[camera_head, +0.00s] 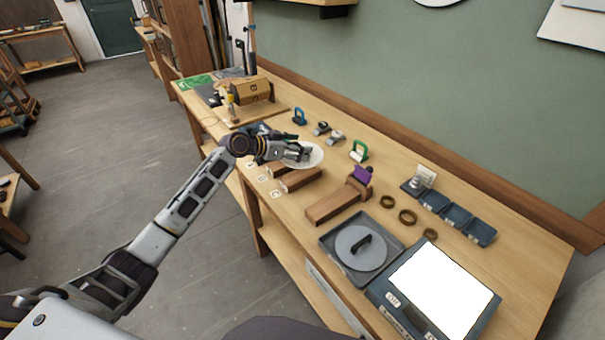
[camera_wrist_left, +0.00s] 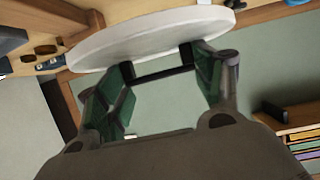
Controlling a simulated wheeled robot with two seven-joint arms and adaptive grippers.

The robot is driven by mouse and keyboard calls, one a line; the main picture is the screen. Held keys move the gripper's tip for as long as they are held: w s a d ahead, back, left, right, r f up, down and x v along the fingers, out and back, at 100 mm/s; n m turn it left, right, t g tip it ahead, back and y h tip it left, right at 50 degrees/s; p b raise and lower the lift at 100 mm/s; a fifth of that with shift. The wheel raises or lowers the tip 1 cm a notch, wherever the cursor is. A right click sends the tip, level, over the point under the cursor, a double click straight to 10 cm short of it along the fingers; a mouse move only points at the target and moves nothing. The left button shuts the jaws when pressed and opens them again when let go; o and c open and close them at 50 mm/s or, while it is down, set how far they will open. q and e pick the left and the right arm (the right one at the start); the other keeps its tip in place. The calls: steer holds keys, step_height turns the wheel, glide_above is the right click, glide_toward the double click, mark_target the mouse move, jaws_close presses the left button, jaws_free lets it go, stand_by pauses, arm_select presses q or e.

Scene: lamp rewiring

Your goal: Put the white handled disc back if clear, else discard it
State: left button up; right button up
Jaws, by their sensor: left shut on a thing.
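The white disc (camera_head: 314,157) is held by my left gripper (camera_head: 299,154) above the wooden bench, near the wooden blocks. In the left wrist view the disc (camera_wrist_left: 150,38) spans the upper part, seen nearly edge-on. The left gripper's fingers (camera_wrist_left: 157,72) are shut on its dark handle (camera_wrist_left: 150,77). The disc's far face is hidden in the wrist view, so I cannot tell how clear it is. A grey disc (camera_head: 347,240) with a black handle lies in a dark square tray (camera_head: 335,255) at the front. A bright light panel (camera_head: 446,277) is beside it. My right gripper is not in view.
Wooden blocks (camera_head: 331,205) lie under and right of the left gripper. A green-handled tool (camera_head: 359,151), a blue-handled tool (camera_head: 299,117), brown rings (camera_head: 407,217) and blue trays (camera_head: 457,215) stand along the bench. A wooden box (camera_head: 250,90) is at the far end.

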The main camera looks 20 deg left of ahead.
arm_select(q)
steer(key=shift+w+a+r+n+y, duration=0.1)
steer(key=shift+w+r+n+y, duration=0.15)
steer(key=shift+r, duration=0.3)
steer(key=shift+t, duration=0.3)
steer(key=shift+f, duration=0.15)
steer(key=shift+f+p, duration=0.3)
steer(key=shift+f, duration=2.75)
steer(key=shift+f, duration=1.85)
steer(key=shift+f, duration=0.1)
